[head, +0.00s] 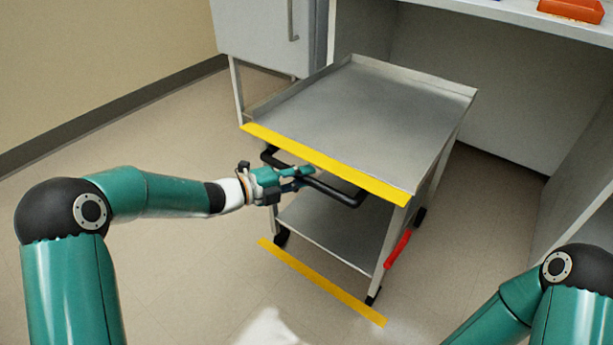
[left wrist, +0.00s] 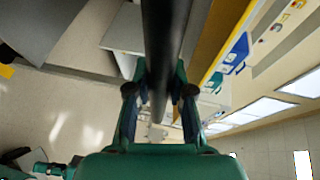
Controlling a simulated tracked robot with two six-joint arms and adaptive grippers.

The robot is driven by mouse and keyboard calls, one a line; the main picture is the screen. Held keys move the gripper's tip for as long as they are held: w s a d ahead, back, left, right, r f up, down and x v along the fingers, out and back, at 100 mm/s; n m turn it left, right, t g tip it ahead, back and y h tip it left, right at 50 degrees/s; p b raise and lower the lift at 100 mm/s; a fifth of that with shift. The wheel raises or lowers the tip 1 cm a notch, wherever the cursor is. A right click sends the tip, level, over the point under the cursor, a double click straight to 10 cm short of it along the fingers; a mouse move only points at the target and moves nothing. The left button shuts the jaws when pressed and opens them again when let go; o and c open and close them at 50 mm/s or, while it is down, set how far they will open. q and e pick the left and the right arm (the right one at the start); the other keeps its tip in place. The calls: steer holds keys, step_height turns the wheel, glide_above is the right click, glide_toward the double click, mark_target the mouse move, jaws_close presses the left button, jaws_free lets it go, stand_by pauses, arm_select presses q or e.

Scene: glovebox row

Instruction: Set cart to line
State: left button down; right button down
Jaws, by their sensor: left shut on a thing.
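The cart (head: 375,105) is a grey metal trolley with a flat upper tray, a lower shelf (head: 335,228) and a yellow strip (head: 335,168) along its near edge. A black handle (head: 335,190) sticks out below that strip. My left gripper (head: 301,179) is shut on the handle near its middle. In the left wrist view the handle (left wrist: 163,50) runs as a dark bar between the fingers. A yellow line (head: 320,282) lies on the floor on the near side of the cart, close to its near wheels. My right gripper is outside the view; only part of that arm shows.
A red pedal or lever (head: 398,248) sits low on the cart's right side. A white cabinet (head: 262,35) stands behind left and a bench with an orange tray (head: 571,10) behind right. A grey panel borders the right. The floor (head: 190,265) at near left is clear.

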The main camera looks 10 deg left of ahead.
arm_select(q)
steer(key=c, duration=1.2)
jaws_free()
steer(key=shift+d+f, duration=0.2)
steer(key=shift+f, duration=0.05)
steer(key=shift+o, duration=0.9)
steer(key=shift+r, duration=0.1)
steer(key=shift+a, duration=0.1)
steer(key=v, duration=1.2)
